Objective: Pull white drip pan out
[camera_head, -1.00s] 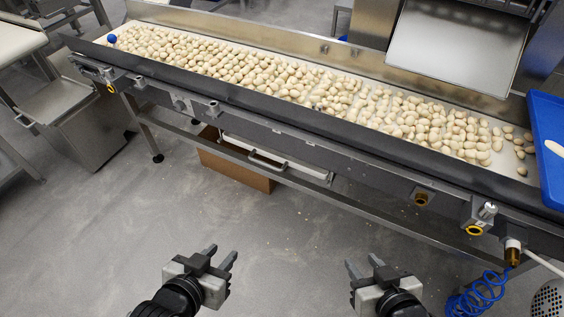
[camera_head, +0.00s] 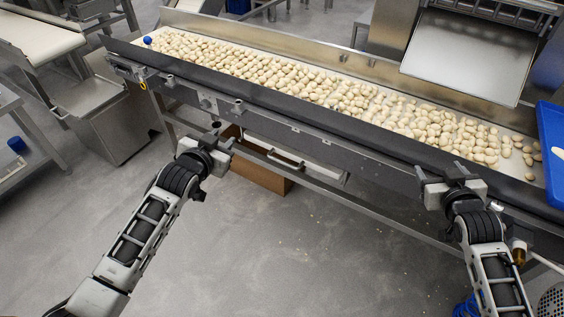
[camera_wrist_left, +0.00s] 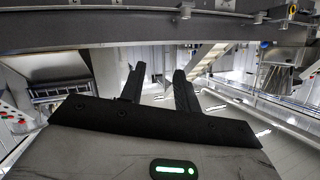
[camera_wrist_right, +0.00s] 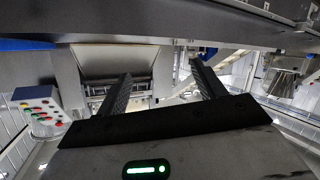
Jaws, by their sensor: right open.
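The white drip pan (camera_head: 325,173) sits under the conveyor, above the lower frame rail. Its handle on the front side shows at the left part of the pan, and part of the pan is hidden by the conveyor frame. My left gripper (camera_head: 222,136) is near the conveyor's front side, left of the pan and apart from its handle. Its two fingers stand apart and empty in the left wrist view (camera_wrist_left: 157,78). My right gripper (camera_head: 440,172) is open and empty in front of the conveyor's right part; its spread fingers show in the right wrist view (camera_wrist_right: 160,75).
The conveyor (camera_head: 300,130) carries many pasta pieces (camera_head: 330,88) and crosses the view. A brown box (camera_head: 258,177) stands on the floor under the pan. A blue tray (camera_head: 552,135) is at the right end.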

